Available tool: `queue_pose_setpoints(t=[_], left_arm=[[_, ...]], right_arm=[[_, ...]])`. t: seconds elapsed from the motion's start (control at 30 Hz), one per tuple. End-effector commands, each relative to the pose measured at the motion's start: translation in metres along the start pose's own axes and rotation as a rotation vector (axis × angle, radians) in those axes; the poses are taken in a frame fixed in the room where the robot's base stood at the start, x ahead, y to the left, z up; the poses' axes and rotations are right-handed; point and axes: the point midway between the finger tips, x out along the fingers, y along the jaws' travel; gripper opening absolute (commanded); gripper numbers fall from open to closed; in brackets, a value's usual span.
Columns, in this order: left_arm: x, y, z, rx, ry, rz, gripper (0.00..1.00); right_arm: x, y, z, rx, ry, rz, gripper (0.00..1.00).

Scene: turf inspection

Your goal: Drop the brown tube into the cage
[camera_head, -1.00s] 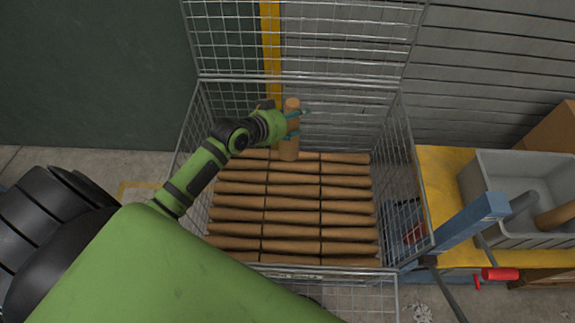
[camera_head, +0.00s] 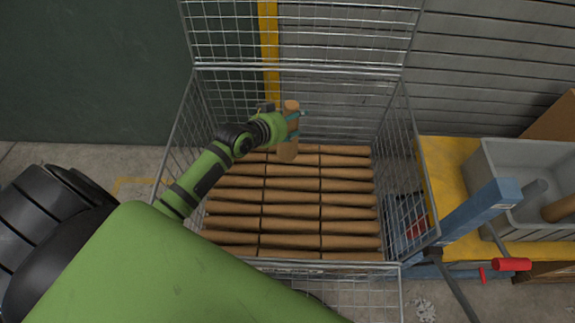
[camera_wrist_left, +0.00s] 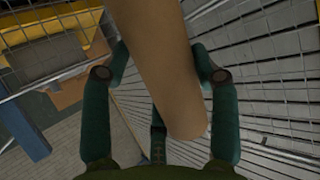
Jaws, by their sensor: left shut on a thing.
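The brown tube (camera_head: 288,150) is in my left gripper (camera_head: 294,125), roughly upright and slightly tilted. In the head view it shows over the far part of the wire cage (camera_head: 410,165), above rows of similar brown tubes lying in it. In the left wrist view the brown tube (camera_wrist_left: 160,65) runs from the top edge down between the green fingers of my left gripper (camera_wrist_left: 158,75), which is shut on it. I cannot tell the exact height of the tube above the pile. My right gripper is not in view.
The cage's raised mesh panel (camera_head: 300,35) stands at the back. To the right are a yellow-topped table (camera_head: 445,165), a grey bin (camera_head: 510,160) with a brown tube in it, and a blue beam (camera_head: 470,215). A dark green wall is at the left.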

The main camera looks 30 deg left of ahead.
Motion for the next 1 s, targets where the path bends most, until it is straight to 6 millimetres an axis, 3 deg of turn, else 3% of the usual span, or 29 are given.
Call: queue_pose_setpoints(t=[0.17,0.2,0.23,0.67,0.87,1.0], left_arm=[[-0.001,0.0,-0.001,0.0,0.001,0.0,0.26],[-0.001,0.0,-0.001,0.0,0.001,0.0,0.76],[-0.001,0.0,-0.001,0.0,0.001,0.0,0.88],[-0.003,0.0,0.0,0.0,-0.001,0.0,0.88],[-0.029,0.0,0.001,0.002,-0.002,0.001,0.88],[-0.059,0.0,0.001,0.002,-0.003,0.001,0.88]], right_arm=[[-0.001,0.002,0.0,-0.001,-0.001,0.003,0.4],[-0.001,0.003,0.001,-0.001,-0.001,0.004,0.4],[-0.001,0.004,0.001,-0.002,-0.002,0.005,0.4],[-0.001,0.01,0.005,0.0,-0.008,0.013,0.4],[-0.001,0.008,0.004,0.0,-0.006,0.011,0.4],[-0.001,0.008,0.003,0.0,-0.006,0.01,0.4]])
